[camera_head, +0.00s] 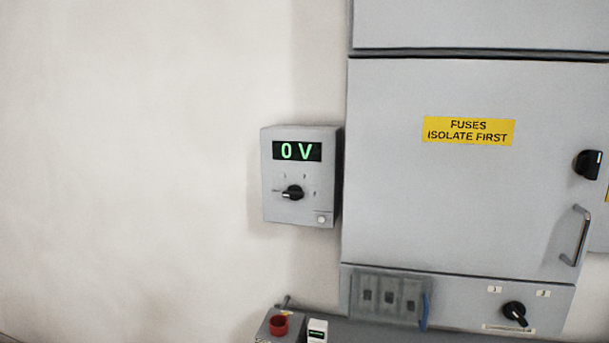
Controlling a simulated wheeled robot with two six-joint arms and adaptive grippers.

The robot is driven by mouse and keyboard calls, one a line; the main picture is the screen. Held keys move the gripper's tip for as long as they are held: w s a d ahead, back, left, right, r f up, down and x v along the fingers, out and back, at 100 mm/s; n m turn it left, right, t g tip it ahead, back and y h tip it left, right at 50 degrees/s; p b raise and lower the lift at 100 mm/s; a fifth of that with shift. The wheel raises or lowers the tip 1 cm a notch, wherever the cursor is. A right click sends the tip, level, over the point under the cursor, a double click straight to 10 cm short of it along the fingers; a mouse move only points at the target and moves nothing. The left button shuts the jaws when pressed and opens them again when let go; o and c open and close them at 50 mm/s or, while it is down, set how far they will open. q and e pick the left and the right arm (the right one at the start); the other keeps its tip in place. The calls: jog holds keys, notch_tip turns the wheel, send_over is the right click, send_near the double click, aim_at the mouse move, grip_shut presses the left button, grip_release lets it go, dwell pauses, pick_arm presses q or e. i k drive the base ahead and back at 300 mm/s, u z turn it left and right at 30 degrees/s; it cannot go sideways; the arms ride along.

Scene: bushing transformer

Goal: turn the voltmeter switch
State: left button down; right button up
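The voltmeter box (268,205) is a small grey unit on the pale wall, just left of the large grey cabinet. Its dark display (297,151) reads "0 V" in green. Below the display is the black rotary voltmeter switch (293,192), with its pointer turned to the left. Small position marks surround the switch, too small to read. A small pale round button or lamp (321,218) sits at the box's lower right. Neither of my grippers shows in the head view.
The grey cabinet door (440,210) has a yellow "FUSES ISOLATE FIRST" label (469,131), a black knob (588,164) and a handle (575,236). Below are another black rotary switch (515,313) and a red button (279,325). The wall left of the voltmeter is clear.

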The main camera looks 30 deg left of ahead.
aim_at(294, 192)
jog(key=z, duration=0.8)
jog(key=i, duration=0.95)
jog(key=u, duration=1.4)
